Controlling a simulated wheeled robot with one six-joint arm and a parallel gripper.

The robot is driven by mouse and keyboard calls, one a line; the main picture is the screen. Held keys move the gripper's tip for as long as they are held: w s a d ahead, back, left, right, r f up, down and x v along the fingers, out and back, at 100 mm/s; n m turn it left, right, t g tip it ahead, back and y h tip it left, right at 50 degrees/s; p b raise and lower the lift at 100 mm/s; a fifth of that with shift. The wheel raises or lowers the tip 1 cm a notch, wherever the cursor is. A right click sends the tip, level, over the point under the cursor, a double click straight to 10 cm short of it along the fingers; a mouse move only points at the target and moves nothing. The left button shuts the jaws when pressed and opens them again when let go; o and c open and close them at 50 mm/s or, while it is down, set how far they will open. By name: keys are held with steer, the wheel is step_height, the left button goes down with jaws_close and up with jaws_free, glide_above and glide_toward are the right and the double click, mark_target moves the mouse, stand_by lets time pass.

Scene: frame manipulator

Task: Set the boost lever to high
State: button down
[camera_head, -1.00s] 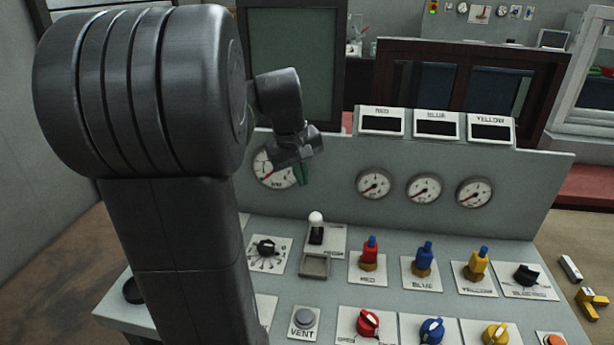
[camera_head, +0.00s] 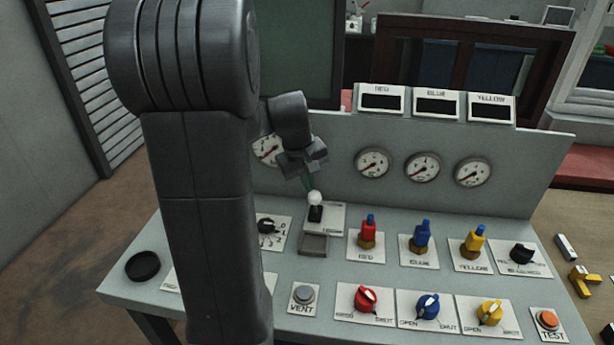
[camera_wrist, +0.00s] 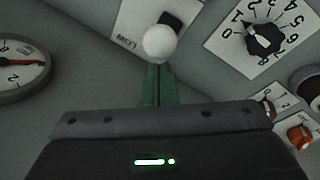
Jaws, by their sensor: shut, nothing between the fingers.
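The boost lever has a white ball knob (camera_head: 315,198) on a black base, set in a pale plate (camera_head: 331,217) on the console. In the wrist view the knob (camera_wrist: 160,43) is just beyond the fingertips, and the plate (camera_wrist: 132,28) shows the word LOW at its lower left. My gripper (camera_head: 309,186) is above and behind the lever in the head view. Its green fingers (camera_wrist: 157,72) are shut with nothing between them, their tips at the knob's edge. I cannot tell whether they touch it.
A numbered black dial (camera_head: 267,227) sits left of the lever. Red (camera_head: 368,234), blue (camera_head: 421,237) and yellow (camera_head: 473,242) knobs stand to the right. The upright gauge panel (camera_head: 520,165) stands behind.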

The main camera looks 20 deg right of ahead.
steer(key=b, duration=0.1)
steer(key=s+a+b, duration=0.1)
steer(key=s+t+b, duration=0.1)
steer(key=b, duration=0.1)
steer(key=shift+s+a+f+h, duration=0.25)
steer(key=shift+f+h, duration=0.05)
steer(key=shift+s+a, duration=0.1)
stand_by(0.5)
